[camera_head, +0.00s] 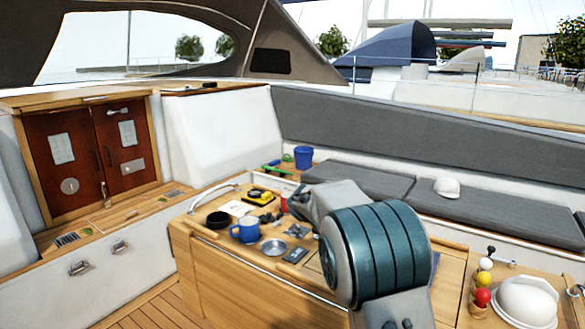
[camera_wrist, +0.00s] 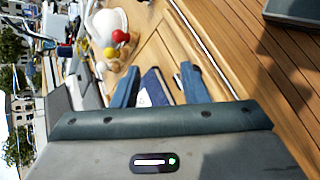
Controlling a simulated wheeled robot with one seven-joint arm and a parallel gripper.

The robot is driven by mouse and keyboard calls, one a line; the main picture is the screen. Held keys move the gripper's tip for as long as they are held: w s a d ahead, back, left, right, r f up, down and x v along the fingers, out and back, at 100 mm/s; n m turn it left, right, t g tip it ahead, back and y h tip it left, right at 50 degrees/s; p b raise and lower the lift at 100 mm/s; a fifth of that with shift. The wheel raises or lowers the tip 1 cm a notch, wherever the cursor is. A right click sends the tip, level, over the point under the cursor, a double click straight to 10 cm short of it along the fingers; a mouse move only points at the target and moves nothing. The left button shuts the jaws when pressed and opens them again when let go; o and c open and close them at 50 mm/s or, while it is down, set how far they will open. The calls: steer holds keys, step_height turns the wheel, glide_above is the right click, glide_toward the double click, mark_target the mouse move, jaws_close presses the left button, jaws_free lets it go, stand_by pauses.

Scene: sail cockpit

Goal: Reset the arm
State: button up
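In the head view my arm (camera_head: 378,255) fills the middle front, reaching over the wooden cockpit table (camera_head: 225,272); my gripper's fingers are hidden there. In the wrist view my gripper (camera_wrist: 155,75) shows two blue-grey fingers spread apart. A dark blue flat thing (camera_wrist: 154,88) shows between them, seemingly lying on the table beyond; I see no grip on it. The exact gap to it cannot be told.
The table holds a blue mug (camera_head: 245,230), a metal dish (camera_head: 273,247), a black round thing (camera_head: 218,219) and a yellow tool (camera_head: 262,196). A blue bucket (camera_head: 303,157) stands behind. Floor shows at lower left.

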steer(key=s+a+f+m+t+y+b, duration=0.1)
steer(key=s+f+t+y+b, duration=0.2)
steer(key=s, duration=0.9)
steer(key=s+a+f+m+t+y+b, duration=0.1)
steer(key=s+f+y, duration=0.5)
steer(key=s, duration=0.6)
steer(key=shift+s+a+f+m+t+y+b, duration=0.2)
steer(key=shift+a+f+m+t+y+b, duration=0.2)
steer(key=shift+a+f+t+b, duration=0.45)
steer(key=shift+s+d+r, duration=0.1)
steer(key=shift+d+r, duration=0.1)
